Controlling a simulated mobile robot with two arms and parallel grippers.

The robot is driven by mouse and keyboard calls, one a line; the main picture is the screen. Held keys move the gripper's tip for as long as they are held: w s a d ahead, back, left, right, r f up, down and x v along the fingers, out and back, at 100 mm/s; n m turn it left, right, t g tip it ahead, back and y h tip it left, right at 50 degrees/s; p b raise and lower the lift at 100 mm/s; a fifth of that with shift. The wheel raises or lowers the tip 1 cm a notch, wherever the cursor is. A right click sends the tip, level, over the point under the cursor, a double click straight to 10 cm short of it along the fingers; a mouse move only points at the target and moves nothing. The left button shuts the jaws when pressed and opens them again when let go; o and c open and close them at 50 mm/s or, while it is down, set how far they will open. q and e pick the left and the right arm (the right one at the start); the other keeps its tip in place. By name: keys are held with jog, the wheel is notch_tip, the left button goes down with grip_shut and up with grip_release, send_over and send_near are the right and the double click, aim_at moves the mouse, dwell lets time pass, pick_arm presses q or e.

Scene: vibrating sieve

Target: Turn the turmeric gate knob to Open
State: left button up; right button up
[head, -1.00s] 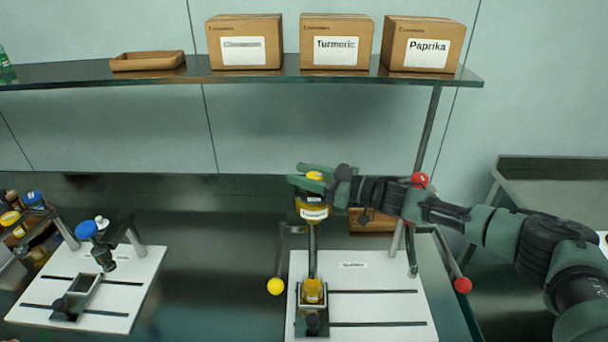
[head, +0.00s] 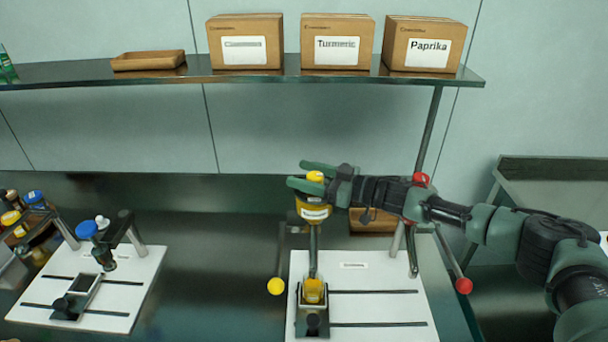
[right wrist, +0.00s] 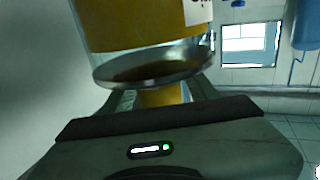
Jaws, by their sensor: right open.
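A yellow, white-labelled hopper (head: 313,211) stands above the right white board, with a yellow knob (head: 315,176) at its top. My right gripper (head: 308,177) is open at that knob, one finger behind it and one in front; I cannot tell whether they touch it. In the right wrist view, a yellow cylinder (right wrist: 130,24) with a metal rim is close ahead, partly cut off by the frame. The lettering on the hopper and any gate marking are too small to read. My left gripper is out of view.
The right white board (head: 378,307) carries a yellow-filled holder (head: 313,290). A rod with a red ball (head: 463,286) is at its right. A blue-topped stand (head: 87,230) is at left. Boxes, including Turmeric (head: 336,42), sit on the shelf (head: 250,78).

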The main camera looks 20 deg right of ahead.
jog(key=b+v, duration=0.2)
jog(key=v, duration=0.4)
jog(key=shift+s+d+f, duration=0.1)
jog(key=shift+d, duration=0.25)
jog(key=shift+s+d, duration=0.35)
